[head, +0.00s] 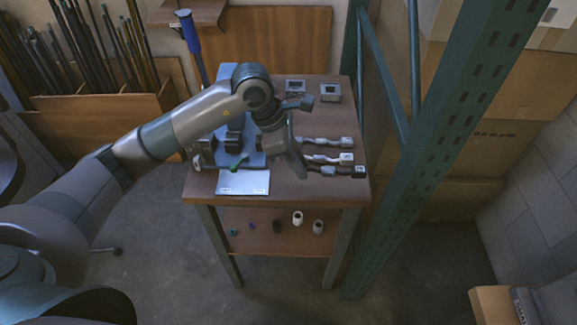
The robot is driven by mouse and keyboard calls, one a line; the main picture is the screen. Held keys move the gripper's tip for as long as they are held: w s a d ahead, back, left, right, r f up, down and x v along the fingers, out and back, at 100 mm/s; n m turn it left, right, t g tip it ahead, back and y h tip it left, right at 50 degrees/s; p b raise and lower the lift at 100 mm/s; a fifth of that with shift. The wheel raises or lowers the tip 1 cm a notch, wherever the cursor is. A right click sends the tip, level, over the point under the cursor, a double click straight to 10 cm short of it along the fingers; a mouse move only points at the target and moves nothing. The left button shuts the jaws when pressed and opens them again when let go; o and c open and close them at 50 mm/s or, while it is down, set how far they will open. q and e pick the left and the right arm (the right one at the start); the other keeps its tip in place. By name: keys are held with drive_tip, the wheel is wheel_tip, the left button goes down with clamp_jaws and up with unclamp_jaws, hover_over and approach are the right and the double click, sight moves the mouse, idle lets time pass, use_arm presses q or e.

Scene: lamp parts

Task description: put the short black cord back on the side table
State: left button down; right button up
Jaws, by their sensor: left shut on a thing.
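The side table (287,192) is a brown wooden top on grey legs. Several short cords with blocky ends lie on its right half. The nearest, with a dark end, looks like the short black cord (340,171). Behind it lie a cord with a white end (327,157) and one with a grey end (328,141). My left gripper (301,172) points down over the table at the left end of the black cord. It is shut, apparently on that end; its fingers hide the grip. The black cord appears to rest on or just above the top. My right gripper is not in view.
A white sheet (243,182), a green part (238,163) and a blue mat (230,76) occupy the table's left. Two small boxes (296,87) (330,92) stand at the back. A lower shelf (268,242) holds small parts. A green rack post (425,150) stands close on the right.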

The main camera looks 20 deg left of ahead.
use_arm(q)
drive_tip(key=w+a+f, duration=0.1)
drive_tip(key=a+f+p, duration=0.1)
drive_tip(key=a, duration=0.1)
drive_tip(key=shift+w, duration=0.4)
drive_tip(key=shift+w+a+f, duration=0.15)
drive_tip(key=shift+a+f, duration=0.1)
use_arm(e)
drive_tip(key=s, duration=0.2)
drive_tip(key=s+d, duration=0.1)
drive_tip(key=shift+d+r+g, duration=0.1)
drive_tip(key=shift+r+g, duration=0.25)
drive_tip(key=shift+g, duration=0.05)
use_arm(q)
drive_tip(key=shift+f+p, duration=0.85)
drive_tip(key=shift+f, duration=1.1)
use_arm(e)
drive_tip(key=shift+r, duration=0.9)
